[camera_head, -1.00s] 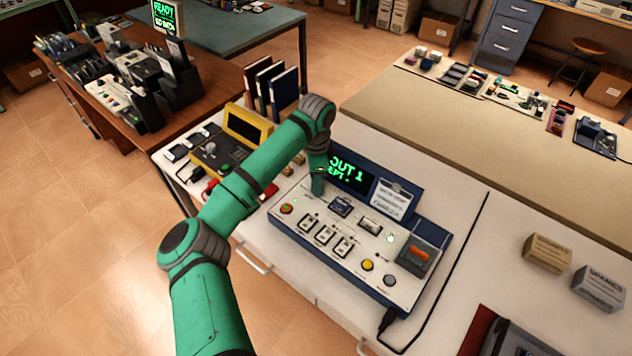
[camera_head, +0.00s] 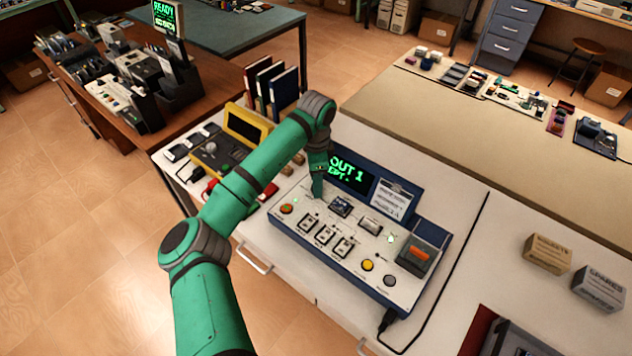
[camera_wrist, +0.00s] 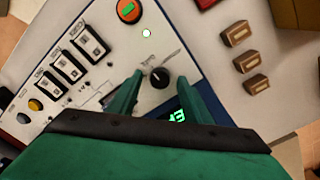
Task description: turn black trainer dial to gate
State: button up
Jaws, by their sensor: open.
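The trainer (camera_head: 312,258) is a white-topped panel with a blue casing on the bench. Its black dial (camera_wrist: 160,77) shows in the wrist view as a round knob with printed marks beside it. My gripper (camera_wrist: 142,88) is open, its two green fingers pointing down at the panel on either side of the dial; I cannot tell whether they touch it. In the head view my gripper (camera_head: 318,192) is over the panel's upper left and hides the dial.
The panel also bears a red-ringed button (camera_head: 287,208), several switches (camera_head: 325,235), a yellow button (camera_head: 367,265) and an orange rocker (camera_head: 418,254). A yellow-framed device (camera_head: 243,130) stands left of the trainer. Two small boxes (camera_head: 547,253) (camera_head: 599,288) sit at right. Bench between is mostly clear.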

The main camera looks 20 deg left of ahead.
notch_tip(320, 180, up, 10)
dwell(0.5)
jog(key=shift+a+r, duration=0.1)
